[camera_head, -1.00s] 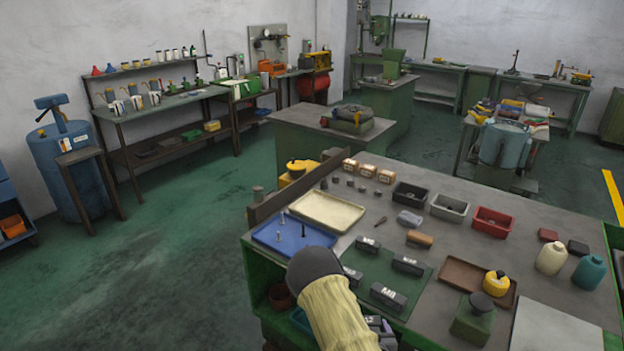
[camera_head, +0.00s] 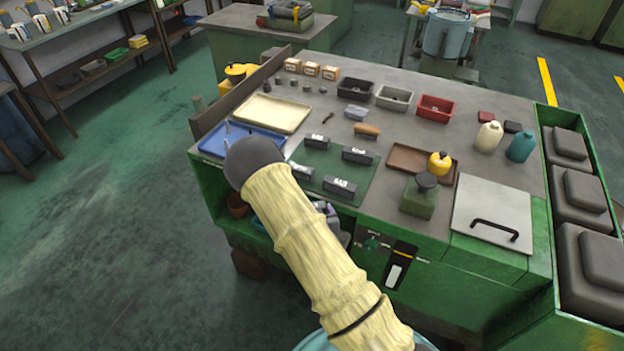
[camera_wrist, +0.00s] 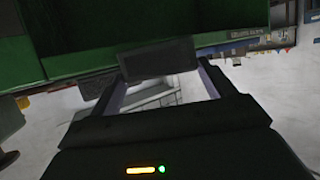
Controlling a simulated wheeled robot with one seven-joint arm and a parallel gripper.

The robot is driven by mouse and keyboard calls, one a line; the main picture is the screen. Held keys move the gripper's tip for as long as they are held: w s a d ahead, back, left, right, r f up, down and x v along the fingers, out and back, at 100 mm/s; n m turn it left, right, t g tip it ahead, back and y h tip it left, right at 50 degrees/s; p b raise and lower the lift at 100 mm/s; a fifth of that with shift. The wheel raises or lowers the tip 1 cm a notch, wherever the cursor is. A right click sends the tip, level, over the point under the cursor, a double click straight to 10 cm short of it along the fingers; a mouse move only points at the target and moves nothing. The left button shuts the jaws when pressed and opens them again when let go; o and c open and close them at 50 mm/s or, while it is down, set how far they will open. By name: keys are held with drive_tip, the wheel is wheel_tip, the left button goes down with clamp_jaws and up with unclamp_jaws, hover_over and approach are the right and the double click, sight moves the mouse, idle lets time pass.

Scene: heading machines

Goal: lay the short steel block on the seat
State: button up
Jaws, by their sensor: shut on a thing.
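In the wrist view my gripper (camera_wrist: 160,77) is shut on a dark grey block (camera_wrist: 158,59), held crosswise at the fingertips. In the head view my gripper (camera_head: 330,212) is at the front edge of the bench, mostly hidden behind my own arm; the held block cannot be made out there. Several dark blocks with white labels stand on the green mat (camera_head: 330,165), among them one at the front (camera_head: 339,186) and one at the right (camera_head: 357,155). I cannot tell which surface is the seat.
A brown tray (camera_head: 408,160) with a yellow can and a green box (camera_head: 418,198) are right of the mat. Floor at left is clear.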

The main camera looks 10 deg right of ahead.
drive_tip(key=w+r+m+h, duration=0.1)
drive_tip(key=r, duration=0.1)
drive_tip(key=w+d+r+m+h, duration=0.1)
drive_tip(key=r, duration=0.1)
drive_tip(key=w+r+m+h, duration=0.1)
drive_tip(key=r, duration=0.1)
drive_tip(key=shift+w+d+r+g+h+b, duration=0.2)
drive_tip(key=shift+w+r+g+h+b, duration=0.1)
drive_tip(key=shift+w+r, duration=0.05)
drive_tip(key=r+m+h, duration=0.1)
drive_tip(key=r, duration=0.1)
drive_tip(key=r+m+g+h, duration=0.1)
drive_tip(key=r, duration=0.1)
drive_tip(key=r+m+h, duration=0.1)
drive_tip(key=shift+w+r+m+g+h, duration=0.3)
drive_tip(key=shift+w+r+g+h, duration=0.1)
drive_tip(key=shift+w+d, duration=0.1)
drive_tip(key=shift+d, duration=0.1)
